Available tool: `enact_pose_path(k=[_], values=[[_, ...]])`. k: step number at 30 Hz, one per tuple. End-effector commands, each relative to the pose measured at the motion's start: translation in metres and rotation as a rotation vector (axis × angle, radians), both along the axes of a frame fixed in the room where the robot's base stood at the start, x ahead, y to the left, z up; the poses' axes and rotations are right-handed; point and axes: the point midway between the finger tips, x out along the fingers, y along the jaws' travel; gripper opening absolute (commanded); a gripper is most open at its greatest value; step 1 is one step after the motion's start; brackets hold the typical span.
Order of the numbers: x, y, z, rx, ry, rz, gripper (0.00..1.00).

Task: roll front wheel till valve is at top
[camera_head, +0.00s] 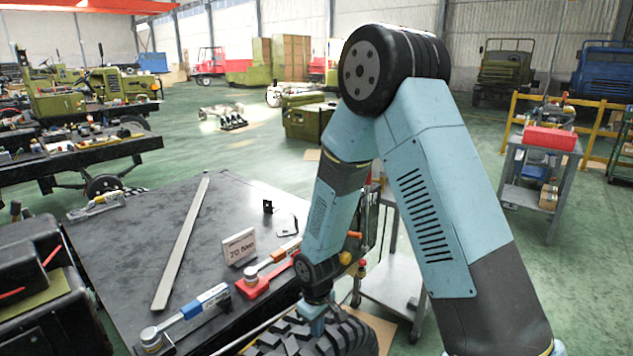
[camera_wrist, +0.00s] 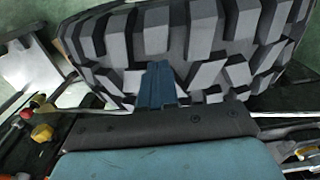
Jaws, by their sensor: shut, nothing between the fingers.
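The front wheel (camera_head: 325,338) shows at the bottom of the head view as a dark tyre with chunky tread blocks. In the wrist view the tyre (camera_wrist: 180,40) fills the upper part, seen on its tread. My gripper (camera_head: 314,318) is shut with nothing between its fingers. Its blue fingertips (camera_wrist: 157,82) are right at the tread and seem to touch or nearly touch it; I cannot tell which. The valve and the wheel's side face are hidden in both views.
A black-topped table (camera_head: 130,225) left of the wheel holds a long metal bar (camera_head: 182,240), a blue torque wrench (camera_head: 190,310), a red one (camera_head: 262,280) and a small sign (camera_head: 239,247). A grey cart (camera_head: 390,290) stands behind the wheel. Open green floor lies beyond.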

Motion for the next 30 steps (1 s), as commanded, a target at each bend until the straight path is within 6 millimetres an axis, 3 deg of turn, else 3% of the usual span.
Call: enact_pose_path(k=[21,30], values=[[0.0,0.0,0.047,0.001,-0.001,-0.001,0.0],[0.0,0.0,0.056,0.0,0.0,0.0,0.0]])
